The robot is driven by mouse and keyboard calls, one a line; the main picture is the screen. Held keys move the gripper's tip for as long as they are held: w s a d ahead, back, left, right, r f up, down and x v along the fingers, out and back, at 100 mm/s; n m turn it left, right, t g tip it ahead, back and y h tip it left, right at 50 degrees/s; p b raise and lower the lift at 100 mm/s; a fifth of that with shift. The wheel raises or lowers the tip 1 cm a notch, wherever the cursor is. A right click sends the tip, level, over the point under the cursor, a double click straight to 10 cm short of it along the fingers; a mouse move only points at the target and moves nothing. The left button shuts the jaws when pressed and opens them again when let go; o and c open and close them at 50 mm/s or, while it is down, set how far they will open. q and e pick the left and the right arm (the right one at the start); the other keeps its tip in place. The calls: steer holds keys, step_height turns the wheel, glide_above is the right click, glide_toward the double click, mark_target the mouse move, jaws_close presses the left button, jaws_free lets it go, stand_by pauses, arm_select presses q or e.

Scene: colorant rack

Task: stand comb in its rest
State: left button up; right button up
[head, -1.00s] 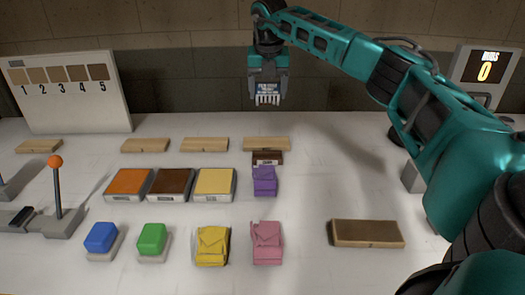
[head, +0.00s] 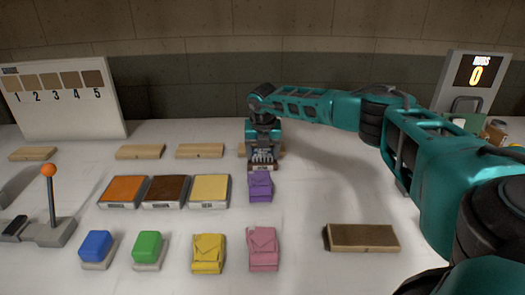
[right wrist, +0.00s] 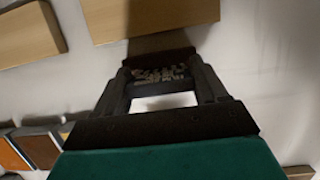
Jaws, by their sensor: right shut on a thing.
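My right gripper (head: 262,152) is shut on the comb (head: 262,157) and points straight down. The comb's pale teeth show between the fingers, pointing down. The comb's rest (head: 262,167), a small dark brown block with a pale label, is right below the teeth. In the right wrist view, the comb (right wrist: 160,74) lies between the fingers, against the dark rest (right wrist: 158,59). I cannot tell if the teeth are in the rest or just over it. My left gripper is not in view.
A wooden block (head: 241,151) is partly hidden behind the gripper. A purple folded cloth (head: 260,186) lies just in front of the rest. Orange (head: 124,190), brown and yellow pads stand to the left. A brown board (head: 361,237) lies at front right.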

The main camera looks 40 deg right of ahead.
steer(key=shift+f, duration=0.2)
steer(key=o, duration=1)
steer(key=shift+r, duration=0.1)
steer(key=shift+o, duration=0.2)
steer(key=v, duration=1.2)
steer(key=shift+a, duration=0.1)
